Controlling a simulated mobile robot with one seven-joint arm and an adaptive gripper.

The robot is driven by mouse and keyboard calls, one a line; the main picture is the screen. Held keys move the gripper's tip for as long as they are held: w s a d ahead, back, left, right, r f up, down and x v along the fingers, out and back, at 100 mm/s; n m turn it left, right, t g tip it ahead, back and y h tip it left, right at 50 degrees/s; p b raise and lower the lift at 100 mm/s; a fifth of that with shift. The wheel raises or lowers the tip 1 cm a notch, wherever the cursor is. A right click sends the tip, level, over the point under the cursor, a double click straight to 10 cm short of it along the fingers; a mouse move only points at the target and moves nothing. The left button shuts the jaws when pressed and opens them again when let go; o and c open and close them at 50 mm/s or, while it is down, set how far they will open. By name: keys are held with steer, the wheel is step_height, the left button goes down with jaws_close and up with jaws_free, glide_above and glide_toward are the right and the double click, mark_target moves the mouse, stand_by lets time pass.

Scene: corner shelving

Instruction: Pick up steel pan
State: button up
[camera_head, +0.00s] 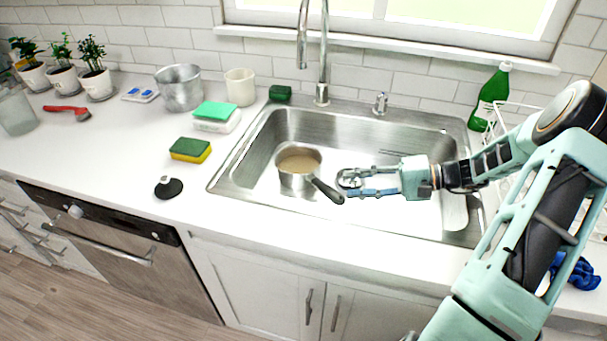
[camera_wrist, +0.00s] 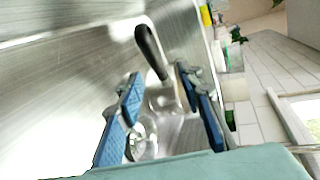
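The steel pan (camera_head: 291,181) sits in the sink, with brownish contents and a black handle pointing right and toward the front. In the wrist view its black handle (camera_wrist: 151,52) and part of its steel body (camera_wrist: 163,100) show beyond and between my fingers. My gripper (camera_head: 346,185) is low over the sink, just right of the handle's end, with its fingers pointing left at it. In the wrist view my gripper (camera_wrist: 160,77) has its two blue-padded fingers apart with nothing held. Whether a finger touches the handle cannot be told.
The steel sink (camera_head: 232,170) has raised walls around the pan. A faucet (camera_head: 322,92) stands behind. A steel pot (camera_head: 180,88), a yellow-green sponge (camera_head: 190,150) and a black stopper (camera_head: 168,187) are on the left counter. A green bottle (camera_head: 488,97) stands back right.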

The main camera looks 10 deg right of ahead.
mark_target(311, 180)
steer(key=x, duration=0.6)
steer(key=shift+f, duration=0.3)
steer(key=shift+d, duration=0.1)
steer(key=shift+c, duration=0.6)
jaws_close()
steer(key=shift+w+r, duration=0.1)
steer(key=shift+r, duration=0.05)
